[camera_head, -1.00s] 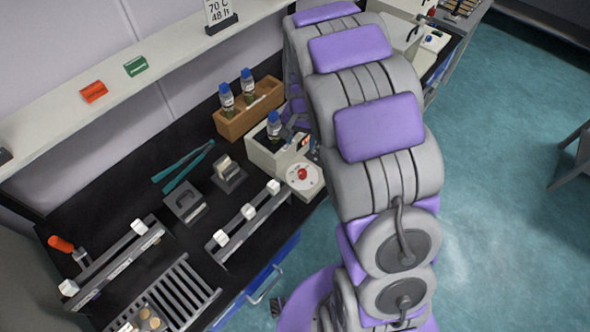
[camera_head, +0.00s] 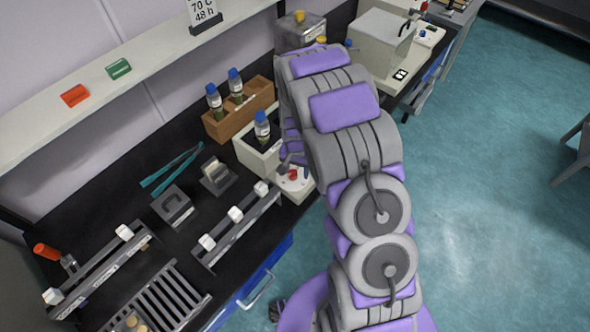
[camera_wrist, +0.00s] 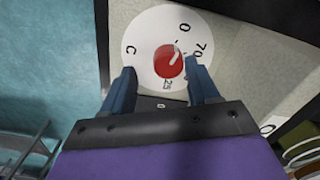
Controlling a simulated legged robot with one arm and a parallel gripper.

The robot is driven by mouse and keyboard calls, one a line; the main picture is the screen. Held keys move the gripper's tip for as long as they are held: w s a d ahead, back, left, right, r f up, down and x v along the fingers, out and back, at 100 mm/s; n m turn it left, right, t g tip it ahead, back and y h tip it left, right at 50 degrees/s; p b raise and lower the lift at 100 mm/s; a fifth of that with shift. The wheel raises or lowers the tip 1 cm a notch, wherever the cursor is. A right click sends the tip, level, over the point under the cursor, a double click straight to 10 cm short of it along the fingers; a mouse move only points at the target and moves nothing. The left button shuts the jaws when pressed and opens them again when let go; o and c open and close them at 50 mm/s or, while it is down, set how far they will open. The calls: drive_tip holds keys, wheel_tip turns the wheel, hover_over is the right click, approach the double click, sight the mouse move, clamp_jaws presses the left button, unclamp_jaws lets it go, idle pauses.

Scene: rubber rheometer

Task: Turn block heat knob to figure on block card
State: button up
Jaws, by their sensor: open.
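The block heat knob is red (camera_wrist: 169,63) with a white pointer, on a round white dial (camera_wrist: 145,50) marked with 0, 70, 25 and C in the wrist view. The pointer is toward the upper right, between the 0 and the 70. The knob also shows in the head view (camera_head: 293,175) on the front of the cream block heater (camera_head: 250,157), which holds a blue-capped vial. My gripper (camera_wrist: 163,80) is open, its two blue fingers on either side of the knob's lower part; I cannot tell if they touch it. The card (camera_head: 203,10) on the shelf reads 70 C, 48 h.
A wooden rack (camera_head: 238,110) with blue-capped vials stands behind the heater. Teal tweezers (camera_head: 172,170), small grey blocks, rails with white clamps (camera_head: 236,214) and a slotted rack (camera_head: 160,300) lie on the black bench left of the heater.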

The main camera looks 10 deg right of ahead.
drive_tip(key=shift+f, duration=0.1)
drive_tip(key=shift+a, duration=1)
drive_tip(key=shift+c, duration=0.2)
drive_tip(key=shift+a, duration=0.2)
drive_tip(key=shift+c, duration=1.5)
drive_tip(key=shift+d, duration=0.65)
drive_tip(key=c, duration=0.3)
drive_tip(key=shift+d, duration=0.15)
drive_tip(key=shift+c, duration=0.8)
drive_tip(key=shift+f, duration=0.1)
drive_tip(key=shift+c, duration=1.2)
drive_tip(key=shift+a, duration=0.2)
drive_tip(key=shift+s, duration=0.1)
